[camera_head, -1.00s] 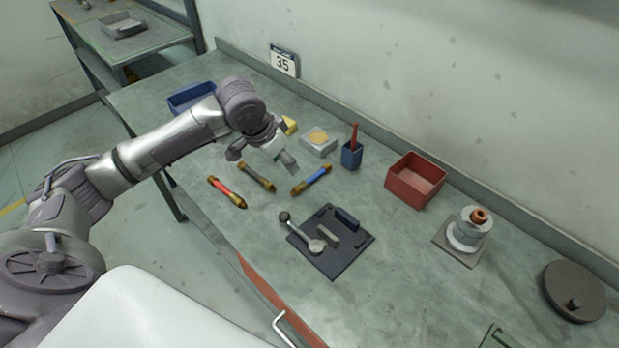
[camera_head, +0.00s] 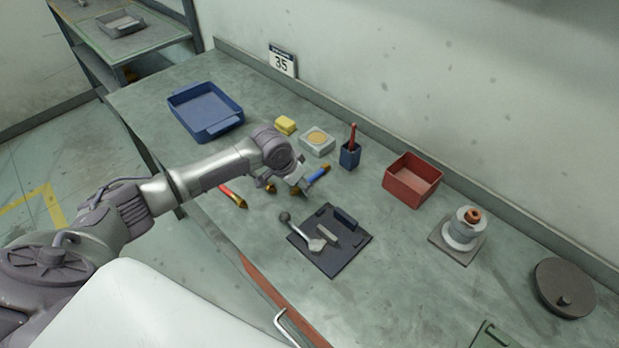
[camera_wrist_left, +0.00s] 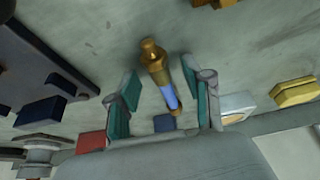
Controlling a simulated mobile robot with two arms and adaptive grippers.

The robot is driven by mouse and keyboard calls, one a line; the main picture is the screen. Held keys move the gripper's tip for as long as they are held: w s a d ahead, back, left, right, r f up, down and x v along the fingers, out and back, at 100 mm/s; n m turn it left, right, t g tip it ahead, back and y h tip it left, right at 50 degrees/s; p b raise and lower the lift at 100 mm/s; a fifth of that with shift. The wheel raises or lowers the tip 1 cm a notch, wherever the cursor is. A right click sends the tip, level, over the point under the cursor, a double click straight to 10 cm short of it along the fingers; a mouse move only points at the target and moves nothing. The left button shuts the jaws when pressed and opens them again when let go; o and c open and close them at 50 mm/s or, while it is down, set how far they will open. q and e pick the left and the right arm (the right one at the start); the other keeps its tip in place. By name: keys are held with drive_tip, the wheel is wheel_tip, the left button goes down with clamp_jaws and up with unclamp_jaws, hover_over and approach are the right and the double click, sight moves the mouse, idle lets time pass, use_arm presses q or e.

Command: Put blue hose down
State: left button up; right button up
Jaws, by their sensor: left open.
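The blue hose (camera_head: 317,177), with brass ends, lies on the workbench. My left gripper (camera_head: 301,187) is open and low beside the hose's near end in the head view. In the left wrist view, the blue hose (camera_wrist_left: 169,96) shows between the two open fingers (camera_wrist_left: 163,102), with a visible gap on each side. My right gripper is in neither view.
A red hose (camera_head: 232,196) and a mostly hidden hose (camera_head: 270,187) lie left. A dark plate with a lever (camera_head: 330,240) is in front. A blue cup (camera_head: 349,156), grey box (camera_head: 317,146), yellow block (camera_head: 285,125) and blue tray (camera_head: 205,108) stand behind; a red bin (camera_head: 411,181) is right.

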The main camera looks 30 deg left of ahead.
use_arm(q)
drive_tip(key=shift+f, duration=0.1)
drive_tip(key=shift+c, duration=0.4)
clamp_jaws()
drive_tip(key=shift+w+r+b, duration=0.1)
drive_tip(key=shift+r+b, duration=0.2)
drive_tip(key=shift+r, duration=0.4)
wheel_tip(320, 180, up, 3)
drive_tip(key=shift+f+b, duration=0.1)
drive_tip(key=shift+b, duration=0.4)
drive_tip(key=s+d+r+b, duration=0.2)
drive_tip(key=s+d+r, duration=0.2)
drive_tip(key=d+r, duration=0.5)
drive_tip(key=s+r+n+y, duration=0.1)
drive_tip(key=s+r+n, duration=0.2)
drive_tip(key=s, duration=0.5)
drive_tip(key=shift+d+r+n, duration=0.2)
drive_tip(key=shift+r+n, duration=0.2)
drive_tip(key=shift+r, duration=0.05)
